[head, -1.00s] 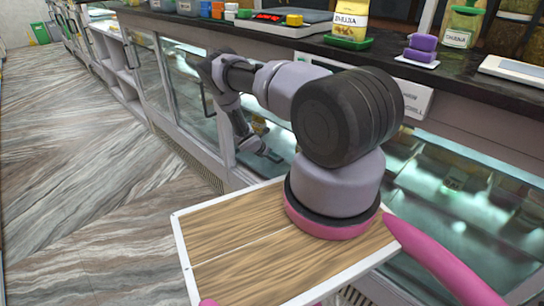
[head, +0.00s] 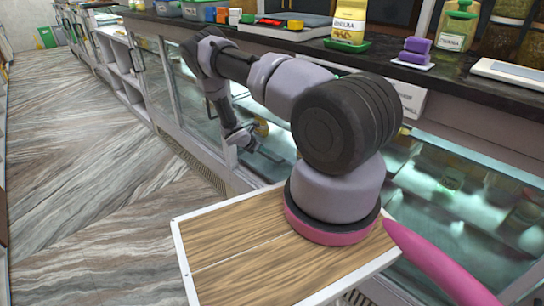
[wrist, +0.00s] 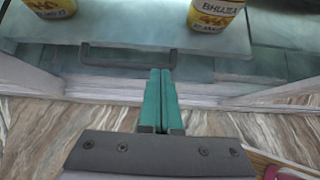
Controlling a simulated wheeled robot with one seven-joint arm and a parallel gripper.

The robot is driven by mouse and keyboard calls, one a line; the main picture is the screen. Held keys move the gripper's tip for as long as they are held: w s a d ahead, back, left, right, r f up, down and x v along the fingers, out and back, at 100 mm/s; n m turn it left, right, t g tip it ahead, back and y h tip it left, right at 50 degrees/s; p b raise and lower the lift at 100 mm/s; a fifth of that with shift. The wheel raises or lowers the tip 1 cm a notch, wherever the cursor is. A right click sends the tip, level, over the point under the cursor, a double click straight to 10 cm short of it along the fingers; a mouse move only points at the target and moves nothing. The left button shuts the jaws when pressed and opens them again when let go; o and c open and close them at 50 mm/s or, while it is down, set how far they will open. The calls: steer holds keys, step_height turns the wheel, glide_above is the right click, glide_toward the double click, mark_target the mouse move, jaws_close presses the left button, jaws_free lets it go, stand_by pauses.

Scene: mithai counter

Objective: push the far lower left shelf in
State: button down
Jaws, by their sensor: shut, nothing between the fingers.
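The shelf (wrist: 240,42) is a pale blue-green board inside the display counter, seen at the top of the wrist view. A dark bar handle (wrist: 105,56) runs along its front edge. Two yellow-labelled tubs stand on the shelf, the left one (wrist: 50,8) and one marked Bhujia (wrist: 215,14). My gripper (wrist: 161,72) is shut and empty, its green fingers together at the right part of the handle. I cannot tell whether they touch it. In the head view my gripper (head: 268,154) is low at the counter's open front, and the shelf is mostly hidden.
The counter top (head: 460,75) carries jars, a purple block (head: 415,48) and a scale (head: 285,30) above my arm. The striped floor (head: 90,170) to the left is clear.

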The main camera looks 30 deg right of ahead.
steer(key=s+a, duration=0.2)
steer(key=s, duration=0.5)
glide_toward(289, 163)
step_height(289, 163, down, 5)
steer(key=d, duration=0.2)
steer(key=shift+w+d+r+h, duration=0.15)
steer(key=shift+w+d, duration=0.1)
steer(key=shift+d, duration=0.2)
steer(key=shift+w+d+r+h, duration=0.1)
steer(key=shift+w+d+h, duration=0.1)
steer(key=shift+d, duration=0.3)
steer(key=d, duration=0.2)
steer(key=w+d, duration=0.1)
steer(key=d, duration=0.1)
steer(key=shift+w+d, duration=0.2)
steer(key=shift+d, duration=0.05)
steer(key=shift+d+r, duration=0.1)
